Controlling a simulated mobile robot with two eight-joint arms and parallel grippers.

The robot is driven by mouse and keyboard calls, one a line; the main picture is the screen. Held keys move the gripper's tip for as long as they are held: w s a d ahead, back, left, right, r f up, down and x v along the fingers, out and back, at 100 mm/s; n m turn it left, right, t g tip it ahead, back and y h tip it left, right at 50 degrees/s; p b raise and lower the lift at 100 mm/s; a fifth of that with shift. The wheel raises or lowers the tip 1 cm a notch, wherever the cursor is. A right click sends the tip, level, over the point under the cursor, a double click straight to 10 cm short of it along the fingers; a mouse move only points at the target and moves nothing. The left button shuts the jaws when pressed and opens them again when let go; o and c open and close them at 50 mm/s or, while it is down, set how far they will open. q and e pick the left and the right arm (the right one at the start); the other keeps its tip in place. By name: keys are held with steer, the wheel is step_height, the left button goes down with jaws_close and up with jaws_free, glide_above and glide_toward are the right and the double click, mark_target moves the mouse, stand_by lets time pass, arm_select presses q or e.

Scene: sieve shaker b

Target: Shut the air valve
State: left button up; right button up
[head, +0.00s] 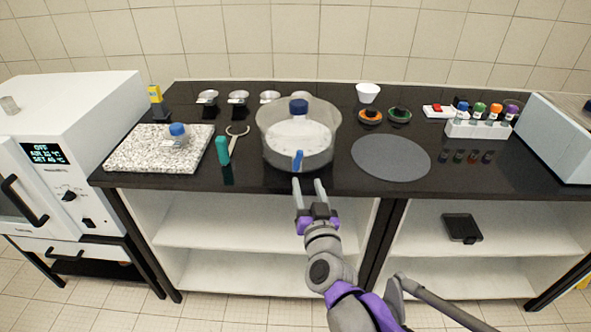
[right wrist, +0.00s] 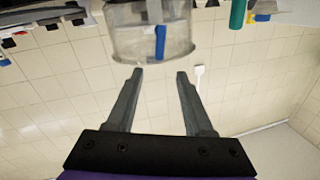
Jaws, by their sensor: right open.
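A clear round glass vessel (head: 272,143) stands near the bench's front edge in the head view. It has a dark blue knob (head: 298,106) on its lid. A blue valve handle (head: 297,160) is on its front side and points roughly up and down. In the right wrist view the handle (right wrist: 160,43) shows on the vessel wall (right wrist: 125,42), beyond my fingers. My right gripper (head: 309,182) is open and empty just in front of the handle, apart from it. Its fingers (right wrist: 160,73) also show in the wrist view, either side of the handle's line. My left gripper is not in view.
A grey round mat (head: 391,158) lies right of the vessel. A teal-handled tool (head: 223,150) and a speckled slab (head: 140,159) are to the left. A bottle rack (head: 478,130) stands at the right. Open shelves (head: 240,236) are below the bench.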

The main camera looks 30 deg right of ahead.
mark_target(300, 158)
steer(key=x, duration=1.1)
steer(key=shift+f, duration=0.1)
steer(key=shift+c, duration=0.3)
jaws_close()
